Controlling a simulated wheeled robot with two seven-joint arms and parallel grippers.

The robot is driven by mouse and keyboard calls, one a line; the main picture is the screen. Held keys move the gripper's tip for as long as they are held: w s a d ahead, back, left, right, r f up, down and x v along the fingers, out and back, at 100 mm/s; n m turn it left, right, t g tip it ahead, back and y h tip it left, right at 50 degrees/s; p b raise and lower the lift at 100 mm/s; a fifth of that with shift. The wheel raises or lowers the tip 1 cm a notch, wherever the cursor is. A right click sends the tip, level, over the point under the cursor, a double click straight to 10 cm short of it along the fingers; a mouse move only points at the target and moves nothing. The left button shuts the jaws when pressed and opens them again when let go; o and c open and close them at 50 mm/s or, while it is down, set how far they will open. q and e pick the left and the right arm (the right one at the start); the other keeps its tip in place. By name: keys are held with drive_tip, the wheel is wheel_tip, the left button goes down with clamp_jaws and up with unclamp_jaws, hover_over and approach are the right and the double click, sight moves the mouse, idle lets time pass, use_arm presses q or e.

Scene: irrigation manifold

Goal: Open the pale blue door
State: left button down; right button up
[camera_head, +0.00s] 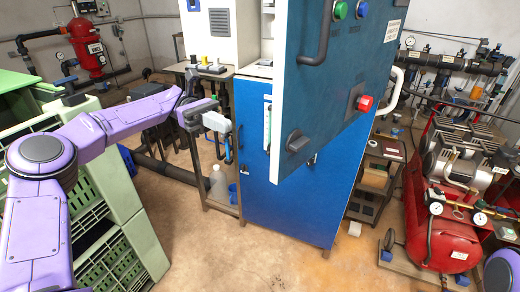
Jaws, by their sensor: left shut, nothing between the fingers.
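A large blue door panel (345,85) with a pale edge hangs at the upper centre, standing out at an angle in front of the blue cabinet (258,203). It looks more mid-to-dark blue than pale. It carries a dark bar handle (319,42), a green button, a blue button, a red button (365,103) and a dark square knob (297,141). My left gripper (222,123) is shut and empty just left of the cabinet, apart from the door panel. Its purple arm comes in from the left. My right gripper is not in view.
Green crates (135,207) are stacked at the left under my arm. A narrow stand with a white bottle (218,183) is left of the cabinet. A red compressor (445,240) stands at the right. Bare floor (225,255) lies in front of the cabinet.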

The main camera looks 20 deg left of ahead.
use_arm(q)
drive_tip(key=x, duration=1.3)
drive_tip(key=shift+s, duration=0.45)
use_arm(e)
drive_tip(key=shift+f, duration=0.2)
